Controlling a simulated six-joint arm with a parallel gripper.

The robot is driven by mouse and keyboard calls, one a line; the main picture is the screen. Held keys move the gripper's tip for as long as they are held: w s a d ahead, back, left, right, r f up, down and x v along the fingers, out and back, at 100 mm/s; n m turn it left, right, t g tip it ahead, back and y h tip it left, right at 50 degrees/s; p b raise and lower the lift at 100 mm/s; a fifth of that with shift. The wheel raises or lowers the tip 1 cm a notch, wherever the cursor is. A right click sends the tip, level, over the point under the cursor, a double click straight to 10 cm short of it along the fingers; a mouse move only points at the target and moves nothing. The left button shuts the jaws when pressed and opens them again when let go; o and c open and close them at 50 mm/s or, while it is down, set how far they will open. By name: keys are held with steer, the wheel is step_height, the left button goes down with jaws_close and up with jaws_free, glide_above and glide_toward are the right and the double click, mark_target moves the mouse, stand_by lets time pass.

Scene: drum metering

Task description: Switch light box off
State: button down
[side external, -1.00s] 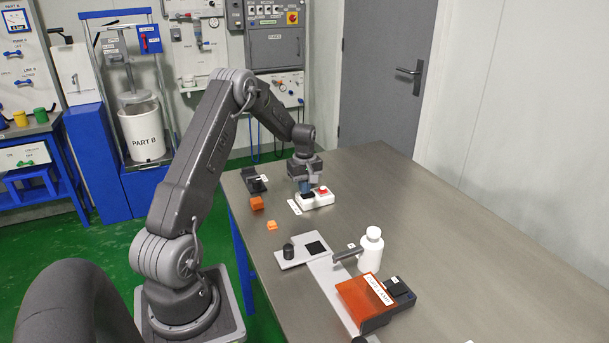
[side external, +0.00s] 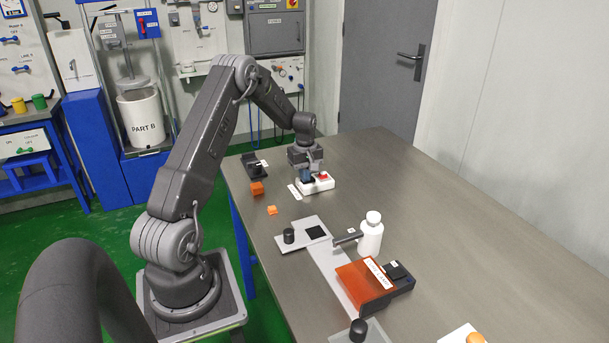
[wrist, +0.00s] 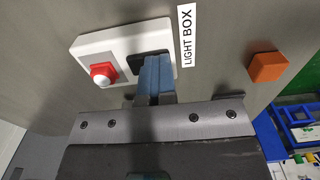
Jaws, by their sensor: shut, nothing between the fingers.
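The light box switch unit (side external: 322,184) is a small white box on the table, with a red button (side external: 323,175) and a black part. In the wrist view the white box (wrist: 95,43), its red button (wrist: 103,74) and its black part (wrist: 150,54) show beside the LIGHT BOX label (wrist: 187,36). My gripper (side external: 307,180) is shut and empty, pointing down at the box. In the wrist view its blue fingertips (wrist: 157,62) are over the black part and hide some of it. I cannot tell whether they press on it. The red button is clear of the fingers.
Orange blocks (side external: 257,188) lie left of the box, and a black device (side external: 252,166) stands behind them. Nearer are a grey plate (side external: 290,245), a white bottle (side external: 370,236) and an orange-covered device (side external: 358,284). The table's right side is clear.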

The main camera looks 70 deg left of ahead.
mark_target(312, 178)
steer(key=shift+w, duration=0.65)
steer(key=shift+r, duration=0.15)
step_height(312, 178, up, 14)
stand_by(0.4)
steer(key=shift+w, duration=0.45)
step_height(312, 178, down, 14)
steer(key=shift+f, duration=0.1)
stand_by(0.4)
